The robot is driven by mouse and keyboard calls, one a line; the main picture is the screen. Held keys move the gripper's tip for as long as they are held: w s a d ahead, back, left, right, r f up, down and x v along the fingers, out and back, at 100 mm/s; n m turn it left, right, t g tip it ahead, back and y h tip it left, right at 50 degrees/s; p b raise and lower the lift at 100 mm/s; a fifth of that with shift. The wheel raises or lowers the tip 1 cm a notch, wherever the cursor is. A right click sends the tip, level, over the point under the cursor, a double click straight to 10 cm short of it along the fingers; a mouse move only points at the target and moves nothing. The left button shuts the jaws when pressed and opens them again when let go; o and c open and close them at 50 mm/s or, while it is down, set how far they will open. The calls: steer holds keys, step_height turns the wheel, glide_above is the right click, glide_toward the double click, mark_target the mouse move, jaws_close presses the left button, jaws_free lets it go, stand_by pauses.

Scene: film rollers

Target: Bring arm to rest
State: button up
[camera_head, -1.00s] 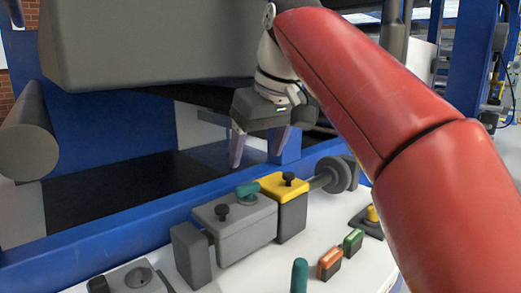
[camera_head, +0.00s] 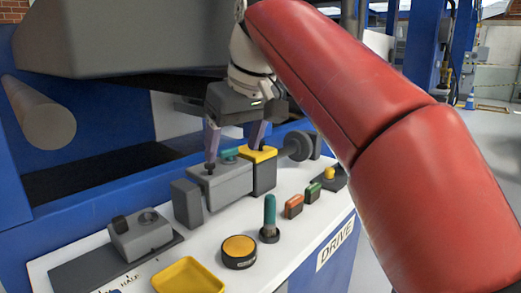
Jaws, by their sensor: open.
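I cannot tell whether the fingers touch these boxes. My red arm crosses the right half of the view.
On the white panel (camera_head: 200,246) stand a teal lever (camera_head: 269,218), an orange button (camera_head: 293,206), a green button (camera_head: 312,193), a round yellow-topped knob (camera_head: 239,250) and a yellow tray (camera_head: 188,277). A large grey housing (camera_head: 120,35) overhangs behind. A roller (camera_head: 40,115) is at left.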

steer(key=s+d+f+m+h, duration=0.1)
steer(key=s+d+f+m, duration=0.1)
steer(key=s+d+f, duration=0.3)
steer(key=s+d+f+m+t+h, duration=0.1)
steer(key=s+d+f+m, duration=0.2)
steer(key=f, duration=1)
steer(key=s+d+f+m+t+h, duration=0.1)
steer(key=s+d+f+m, duration=0.2)
steer(key=s+d+f, duration=0.5)
steer(key=d+f, duration=0.2)
steer(key=d, duration=0.1)
steer(key=shift+s+d, duration=0.25)
steer(key=shift+d, duration=0.1)
steer(key=shift+c, duration=0.4)
